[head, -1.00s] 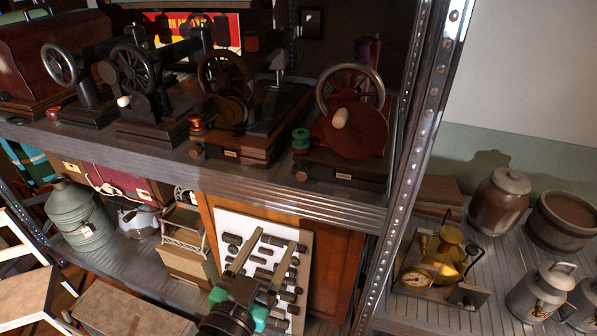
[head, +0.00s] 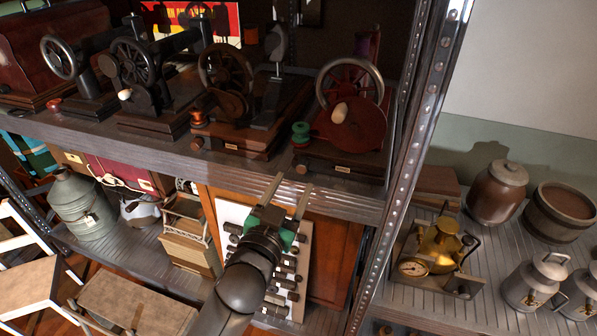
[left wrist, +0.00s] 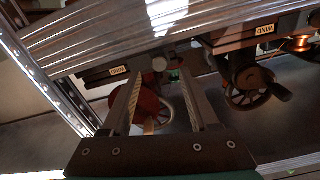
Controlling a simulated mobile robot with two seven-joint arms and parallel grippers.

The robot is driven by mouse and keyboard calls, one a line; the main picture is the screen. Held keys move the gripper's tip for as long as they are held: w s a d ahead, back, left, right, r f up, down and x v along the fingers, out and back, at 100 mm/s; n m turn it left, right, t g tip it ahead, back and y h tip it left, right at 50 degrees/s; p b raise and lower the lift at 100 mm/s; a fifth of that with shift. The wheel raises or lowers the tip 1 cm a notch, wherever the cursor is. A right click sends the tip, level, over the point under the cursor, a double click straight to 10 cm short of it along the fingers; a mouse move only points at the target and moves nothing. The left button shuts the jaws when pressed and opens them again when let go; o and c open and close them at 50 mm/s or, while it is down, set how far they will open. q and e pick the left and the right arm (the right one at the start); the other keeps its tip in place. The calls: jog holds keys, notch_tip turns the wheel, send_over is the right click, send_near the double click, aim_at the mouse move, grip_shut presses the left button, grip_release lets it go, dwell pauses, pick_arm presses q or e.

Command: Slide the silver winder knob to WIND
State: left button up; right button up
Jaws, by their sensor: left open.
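The red-wheeled sewing machine (head: 348,112) stands on the upper shelf at the right end. A small round knob (head: 302,167) sits on the front of its wooden base, left of a label plate (head: 342,169). In the left wrist view, which is upside down, the knob (left wrist: 160,63) looks silver and the label (left wrist: 119,70) reads WIND. My left gripper (head: 288,188) is open and empty, its fingers pointing up just below and in front of the knob. In the left wrist view the knob shows between the fingertips; I see no contact. My right gripper is out of view.
A neighbouring machine (head: 228,100) has a similar base, knob and WIND label (left wrist: 265,30). The metal shelf edge (head: 240,172) runs below the machines. A perforated upright post (head: 415,150) stands to the right. A wooden panel (head: 335,245) is behind my arm.

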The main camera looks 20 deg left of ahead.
aim_at(301, 170)
pick_arm(q)
jog(key=shift+w+d, duration=0.1)
jog(key=shift+w, duration=2.15)
grip_shut()
